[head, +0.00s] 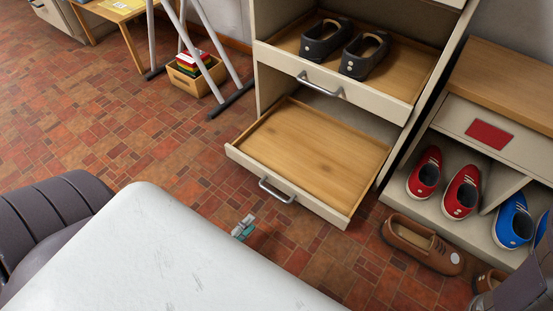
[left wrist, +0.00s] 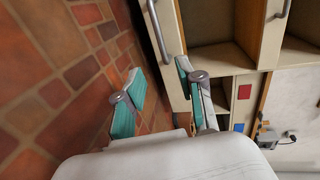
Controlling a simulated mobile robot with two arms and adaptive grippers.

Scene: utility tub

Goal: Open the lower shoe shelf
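The lower shoe shelf (head: 318,150) is a pull-out tray with a bare wooden floor and a cream front. It sticks well out of the cream cabinet and is empty. Its grey bar handle (head: 277,190) is on the front; a bar handle also shows in the left wrist view (left wrist: 157,32). My left gripper (head: 243,228) is low in front of the shelf, apart from the handle. In the left wrist view its teal fingers (left wrist: 160,68) are spread with nothing between them. My right gripper is not seen.
The upper shelf (head: 290,45) holds dark shoes and has its own handle (head: 318,85). A brown shoe (head: 422,243) lies on the floor to the right, beside a rack with red shoes (head: 461,192) and blue shoes (head: 514,220).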

